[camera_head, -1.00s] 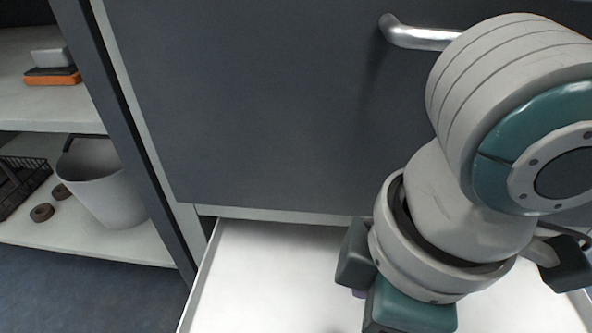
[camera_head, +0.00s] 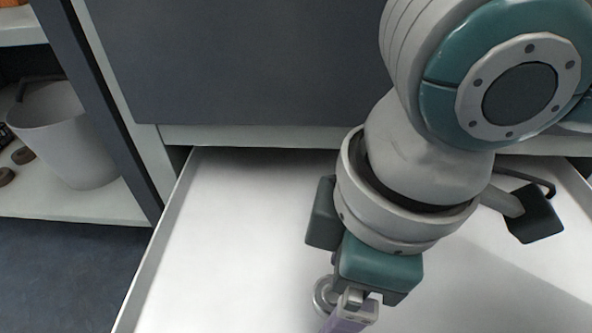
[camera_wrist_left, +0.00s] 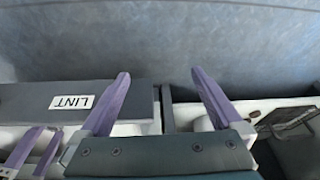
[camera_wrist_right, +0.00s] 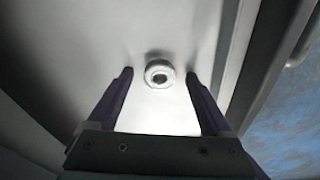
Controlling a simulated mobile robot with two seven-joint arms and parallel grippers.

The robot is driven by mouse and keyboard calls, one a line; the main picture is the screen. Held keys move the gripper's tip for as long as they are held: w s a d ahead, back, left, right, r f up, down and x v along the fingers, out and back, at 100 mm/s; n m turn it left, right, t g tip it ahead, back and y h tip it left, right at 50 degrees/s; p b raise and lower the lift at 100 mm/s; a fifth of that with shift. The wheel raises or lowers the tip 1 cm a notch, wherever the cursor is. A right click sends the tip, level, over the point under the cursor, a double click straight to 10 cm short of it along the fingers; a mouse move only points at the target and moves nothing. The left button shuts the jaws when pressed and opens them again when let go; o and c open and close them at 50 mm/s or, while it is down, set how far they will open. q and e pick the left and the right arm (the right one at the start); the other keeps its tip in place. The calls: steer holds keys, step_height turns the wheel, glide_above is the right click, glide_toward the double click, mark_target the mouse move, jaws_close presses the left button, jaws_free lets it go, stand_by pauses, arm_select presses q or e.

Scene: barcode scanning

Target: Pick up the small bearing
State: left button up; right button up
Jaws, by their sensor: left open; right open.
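The small bearing (camera_head: 322,293) is a silver metal ring on the white floor of the open drawer (camera_head: 230,240). In the head view my right gripper (camera_head: 350,312) hides part of it. In the right wrist view the bearing (camera_wrist_right: 151,70) shows whole, with a dark hole, in line between the open purple fingertips of my right gripper (camera_wrist_right: 158,75). I cannot tell how far below the tips it is. My left gripper (camera_wrist_left: 160,75) is open and empty in its own wrist view, out of sight in the head view.
The grey cabinet front (camera_head: 240,70) rises behind the drawer. A LINT label (camera_wrist_left: 71,102) shows in the left wrist view. The drawer's left side is bare.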

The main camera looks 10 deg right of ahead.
steer(key=shift+r, duration=0.1)
jaws_close()
stand_by(0.5)
